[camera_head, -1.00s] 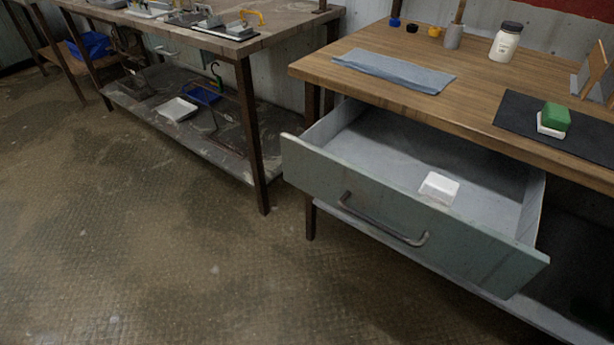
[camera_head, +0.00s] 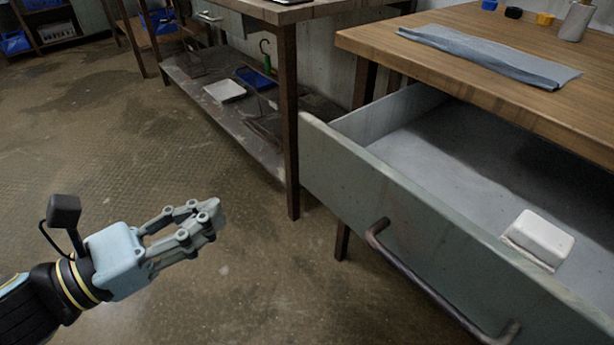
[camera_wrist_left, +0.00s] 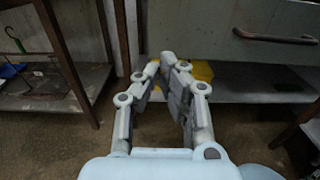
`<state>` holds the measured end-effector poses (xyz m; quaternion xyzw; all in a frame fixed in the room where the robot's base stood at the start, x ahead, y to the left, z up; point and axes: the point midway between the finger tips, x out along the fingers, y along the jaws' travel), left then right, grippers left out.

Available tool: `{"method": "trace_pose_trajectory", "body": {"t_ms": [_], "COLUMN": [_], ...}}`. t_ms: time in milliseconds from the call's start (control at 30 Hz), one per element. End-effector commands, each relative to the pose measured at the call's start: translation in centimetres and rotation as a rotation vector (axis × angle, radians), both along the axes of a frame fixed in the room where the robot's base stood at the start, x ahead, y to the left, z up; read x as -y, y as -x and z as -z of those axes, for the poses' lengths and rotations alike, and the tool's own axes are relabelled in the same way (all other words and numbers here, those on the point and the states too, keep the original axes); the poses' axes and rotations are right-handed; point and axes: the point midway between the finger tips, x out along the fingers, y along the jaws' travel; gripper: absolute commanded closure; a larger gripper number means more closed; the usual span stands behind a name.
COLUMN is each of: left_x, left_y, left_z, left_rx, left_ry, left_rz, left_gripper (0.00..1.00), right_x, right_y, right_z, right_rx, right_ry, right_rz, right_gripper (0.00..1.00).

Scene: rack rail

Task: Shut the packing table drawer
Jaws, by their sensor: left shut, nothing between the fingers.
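The packing table drawer (camera_head: 345,180) stands pulled out below the wooden table top, with its grey-green front facing me. Its dark bar handle (camera_head: 425,285) is on the front; the handle also shows at the upper right of the left wrist view (camera_wrist_left: 275,38). A white box (camera_head: 541,236) lies inside the drawer. My left gripper (camera_head: 214,214) is in the air to the left of the drawer front, apart from it, shut and empty. In the left wrist view its fingers (camera_wrist_left: 168,62) point toward the area below the drawer front. My right gripper is not in view.
The packing table top (camera_head: 480,38) carries a folded blue cloth (camera_head: 490,56) and a grey cup (camera_head: 577,20). A second bench with a lower shelf (camera_head: 215,112) stands at the back left. Open floor (camera_head: 110,150) lies around my left gripper.

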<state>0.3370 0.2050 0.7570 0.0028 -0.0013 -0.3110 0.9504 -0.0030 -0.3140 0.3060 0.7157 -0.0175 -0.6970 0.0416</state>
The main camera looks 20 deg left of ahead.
Motion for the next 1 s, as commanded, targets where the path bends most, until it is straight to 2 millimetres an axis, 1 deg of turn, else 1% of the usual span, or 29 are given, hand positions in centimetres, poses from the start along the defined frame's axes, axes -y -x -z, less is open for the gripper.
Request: {"method": "trace_pose_trajectory", "body": {"t_ms": [100,200,400,500,633,800,1000], "left_x": [0.5,1.4,4.0,5.2,6.6,7.7,8.2], "left_y": [-0.8,-2.1,-5.7,-7.4,-9.2,-10.7,-11.3], "left_z": [-0.1,-0.3,-0.4,-0.4,-0.3,-0.1,-0.1], "left_rx": [0.002,0.003,0.003,0.001,-0.001,-0.002,-0.003], "left_ry": [0.004,0.006,0.008,0.008,0.008,0.006,0.005], "left_rz": [-0.003,-0.005,-0.006,-0.006,-0.005,-0.004,-0.004], "left_gripper": [1.00,1.00,1.00,1.00,1.00,1.00,1.00], "right_x": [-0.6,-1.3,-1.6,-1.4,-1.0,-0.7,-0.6], "right_y": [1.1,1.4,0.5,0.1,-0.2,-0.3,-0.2], "right_z": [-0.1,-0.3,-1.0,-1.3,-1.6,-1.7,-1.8], "right_rx": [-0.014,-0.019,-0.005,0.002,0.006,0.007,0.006], "right_ry": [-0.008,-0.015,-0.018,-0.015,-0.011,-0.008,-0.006], "right_rz": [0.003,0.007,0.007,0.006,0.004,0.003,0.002], "right_gripper": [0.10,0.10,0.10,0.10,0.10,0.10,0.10]}}
